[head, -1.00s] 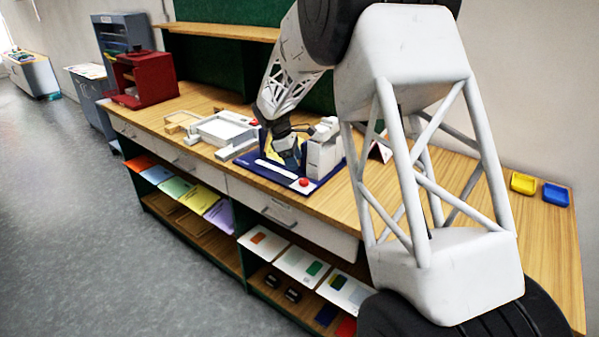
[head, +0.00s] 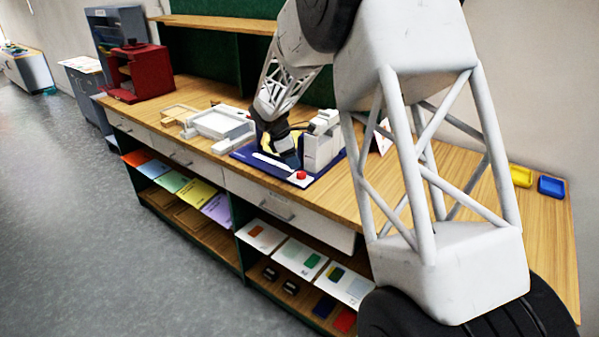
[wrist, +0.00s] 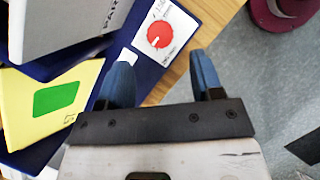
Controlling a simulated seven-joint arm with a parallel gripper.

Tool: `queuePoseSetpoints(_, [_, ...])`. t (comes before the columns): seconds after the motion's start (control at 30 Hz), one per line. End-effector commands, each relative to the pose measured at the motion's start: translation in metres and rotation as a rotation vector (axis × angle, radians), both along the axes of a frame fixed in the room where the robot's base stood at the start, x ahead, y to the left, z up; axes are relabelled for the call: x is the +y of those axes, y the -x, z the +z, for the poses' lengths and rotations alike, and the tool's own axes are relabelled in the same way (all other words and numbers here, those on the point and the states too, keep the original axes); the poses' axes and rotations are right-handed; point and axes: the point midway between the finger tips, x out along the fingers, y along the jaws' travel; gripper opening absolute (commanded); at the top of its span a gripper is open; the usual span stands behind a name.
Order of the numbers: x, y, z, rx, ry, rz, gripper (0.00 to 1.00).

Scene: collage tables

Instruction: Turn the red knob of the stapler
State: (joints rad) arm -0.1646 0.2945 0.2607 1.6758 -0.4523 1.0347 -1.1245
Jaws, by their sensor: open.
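The stapler's grey-white body (head: 322,148) stands on a dark blue base (head: 246,154) on the wooden counter. The red knob (head: 301,175) sits on a white plate at the base's near corner. In the wrist view the red knob (wrist: 160,34) shows a white pointer mark, just beyond the fingertips and between their lines. My gripper (wrist: 162,70) is open and empty, its two blue fingers apart. In the head view my gripper (head: 284,148) is low over the base, left of the grey body and behind the knob. A yellow card with a green rectangle (wrist: 57,98) lies on the base.
A white tray-like device (head: 222,123) stands left of the stapler. A red machine (head: 138,72) is farther left. Yellow (head: 520,176) and blue trays (head: 551,187) lie at the right end. The counter's front edge is close to the knob.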

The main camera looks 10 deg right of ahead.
Motion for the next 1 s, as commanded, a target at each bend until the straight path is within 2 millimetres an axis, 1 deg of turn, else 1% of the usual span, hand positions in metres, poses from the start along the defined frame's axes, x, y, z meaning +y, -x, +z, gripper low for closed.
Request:
queuePoseSetpoints(0.3, [-0.015, 0.001, -0.036, 0.003, 0.001, 0.0, 0.6])
queuePoseSetpoints(0.5, [-0.021, 0.001, -0.051, 0.001, 0.0, 0.001, 0.6])
queuePoseSetpoints(0.67, [-0.023, 0.001, -0.056, 0.001, 0.0, 0.0, 0.6])
queuePoseSetpoints(0.9, [-0.023, 0.001, -0.056, 0.001, 0.0, 0.0, 0.6])
queuePoseSetpoints(0.93, [-0.023, 0.001, -0.056, 0.001, 0.0, 0.0, 0.58])
queuePoseSetpoints(1.0, [-0.023, 0.001, -0.056, 0.001, 0.0, 0.0, 0.48])
